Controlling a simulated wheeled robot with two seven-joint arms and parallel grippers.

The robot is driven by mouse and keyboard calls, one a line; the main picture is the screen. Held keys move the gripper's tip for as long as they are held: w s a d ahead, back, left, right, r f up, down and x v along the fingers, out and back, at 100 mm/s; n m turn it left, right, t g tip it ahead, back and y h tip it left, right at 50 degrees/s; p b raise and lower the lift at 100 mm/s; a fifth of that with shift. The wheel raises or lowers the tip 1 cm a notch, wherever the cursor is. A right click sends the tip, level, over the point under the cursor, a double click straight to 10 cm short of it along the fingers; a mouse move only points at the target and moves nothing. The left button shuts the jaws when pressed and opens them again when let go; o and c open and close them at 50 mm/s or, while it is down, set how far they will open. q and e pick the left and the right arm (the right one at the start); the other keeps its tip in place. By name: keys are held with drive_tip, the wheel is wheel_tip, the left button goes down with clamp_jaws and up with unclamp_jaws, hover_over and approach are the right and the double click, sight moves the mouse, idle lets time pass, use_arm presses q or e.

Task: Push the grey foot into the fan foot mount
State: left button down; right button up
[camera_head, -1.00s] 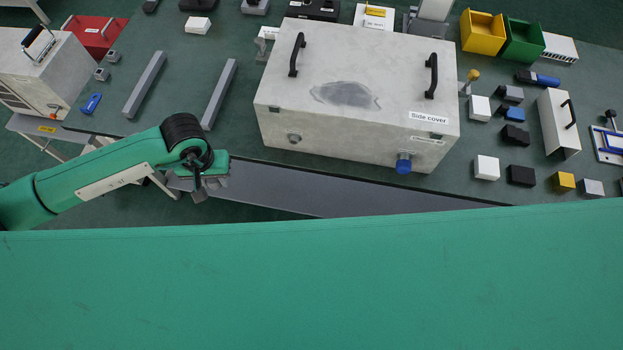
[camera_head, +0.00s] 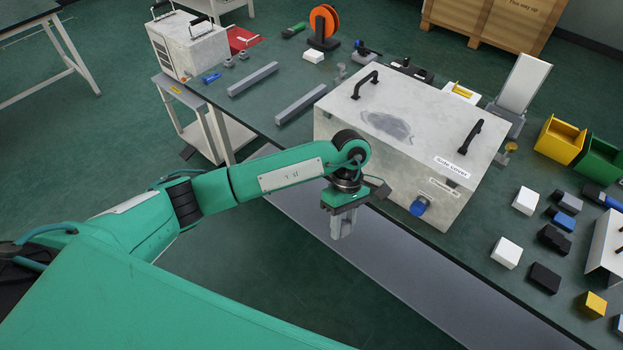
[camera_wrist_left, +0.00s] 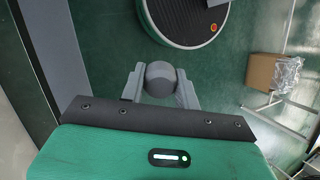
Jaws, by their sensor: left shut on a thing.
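My left gripper (camera_head: 343,222) hangs just off the table's front edge, before the near left part of the large pale box. In the left wrist view my left gripper (camera_wrist_left: 160,90) is shut on the grey foot (camera_wrist_left: 160,76), a dark rounded piece between the two fingertips. In the head view the foot cannot be made out. The large pale box (camera_head: 395,115) has two black handles, a "Side cover" label and a blue knob (camera_head: 419,206) on its front. I cannot make out the fan foot mount in either view. My right gripper is not in view.
The green table (camera_head: 262,110) holds two grey bars (camera_head: 253,79) left of the box and several small blocks right of it. Yellow (camera_head: 559,140) and green (camera_head: 600,160) bins stand at the right. A cardboard box (camera_wrist_left: 262,71) shows in the left wrist view.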

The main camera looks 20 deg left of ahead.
use_arm(q)
drive_tip(key=w+r+n+t+h+b, duration=0.25)
drive_tip(key=w+n+t+h, duration=0.75)
drive_tip(key=n, duration=0.8)
drive_tip(key=w+a+f+n+t+y+b, duration=0.1)
drive_tip(key=a+f+n+t+y+b, duration=0.1)
drive_tip(key=a+n+t, duration=0.3)
drive_tip(key=w+a+f+n+t+y+b, duration=0.1)
drive_tip(key=a+f+n+t+y, duration=0.1)
drive_tip(key=a+n+t, duration=0.3)
drive_tip(key=shift+w+a+n+t+y+b, duration=0.5)
drive_tip(key=shift+a+t, duration=0.5)
drive_tip(key=shift+a, duration=0.55)
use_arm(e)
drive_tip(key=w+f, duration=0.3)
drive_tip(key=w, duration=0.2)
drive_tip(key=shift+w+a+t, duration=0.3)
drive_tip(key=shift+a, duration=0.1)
use_arm(q)
drive_tip(key=shift+s, duration=0.1)
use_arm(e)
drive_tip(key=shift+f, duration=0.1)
use_arm(q)
drive_tip(key=shift+s, duration=0.1)
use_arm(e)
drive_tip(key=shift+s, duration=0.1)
